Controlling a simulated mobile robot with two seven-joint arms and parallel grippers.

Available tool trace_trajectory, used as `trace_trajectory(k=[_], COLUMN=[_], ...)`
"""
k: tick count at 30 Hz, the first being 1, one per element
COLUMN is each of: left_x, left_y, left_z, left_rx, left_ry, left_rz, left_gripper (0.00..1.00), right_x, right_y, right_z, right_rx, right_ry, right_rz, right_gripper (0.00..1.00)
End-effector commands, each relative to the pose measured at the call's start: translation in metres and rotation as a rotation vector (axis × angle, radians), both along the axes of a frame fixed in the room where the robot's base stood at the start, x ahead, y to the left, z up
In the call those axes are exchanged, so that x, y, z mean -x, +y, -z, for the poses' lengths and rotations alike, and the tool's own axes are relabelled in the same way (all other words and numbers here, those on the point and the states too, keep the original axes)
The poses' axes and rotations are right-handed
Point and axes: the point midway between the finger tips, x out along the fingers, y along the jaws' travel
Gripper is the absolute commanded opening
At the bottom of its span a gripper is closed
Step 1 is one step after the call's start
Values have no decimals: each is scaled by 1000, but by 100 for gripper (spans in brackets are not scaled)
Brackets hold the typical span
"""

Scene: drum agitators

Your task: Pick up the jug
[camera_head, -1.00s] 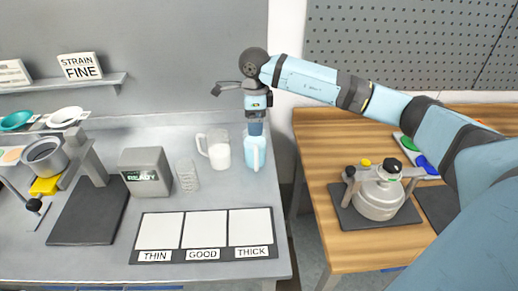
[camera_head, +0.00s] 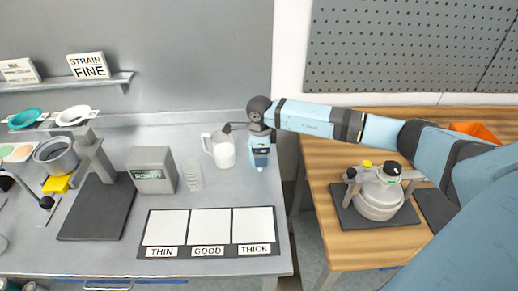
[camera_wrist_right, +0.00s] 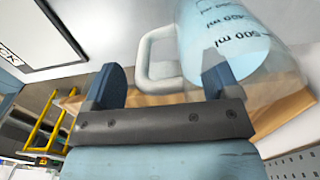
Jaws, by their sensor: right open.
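In the head view my right gripper (camera_head: 260,160) points down at the bench's right edge and hides most of this jug. A second jug with white contents (camera_head: 223,152), handle to the left, stands just left of it. My left gripper is not in view.
A clear beaker (camera_head: 193,175), a grey READY box (camera_head: 152,171) and a THIN, GOOD, THICK mat (camera_head: 208,251) are on the grey bench. A wooden table (camera_head: 335,240) with a metal pot (camera_head: 378,195) stands to the right, across a gap.

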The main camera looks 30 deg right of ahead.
Motion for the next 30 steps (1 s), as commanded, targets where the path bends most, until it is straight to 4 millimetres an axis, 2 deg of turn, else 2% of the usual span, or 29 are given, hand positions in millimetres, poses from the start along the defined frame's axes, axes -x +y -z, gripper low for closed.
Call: trace_trajectory(k=[3,10,18,20,30], left_x=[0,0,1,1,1], left_y=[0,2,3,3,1], left_z=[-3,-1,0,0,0], left_rx=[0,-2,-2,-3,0], left_ry=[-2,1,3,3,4], left_rz=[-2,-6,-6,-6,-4], left_gripper=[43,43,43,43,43], right_x=[0,0,0,0,0], right_y=[0,0,0,0,0], right_z=[9,10,10,10,8], right_rx=[0,1,1,1,0], right_ry=[1,1,1,1,-2], right_rz=[-1,-1,-1,-1,-1], right_gripper=[82,82,20,8,7])
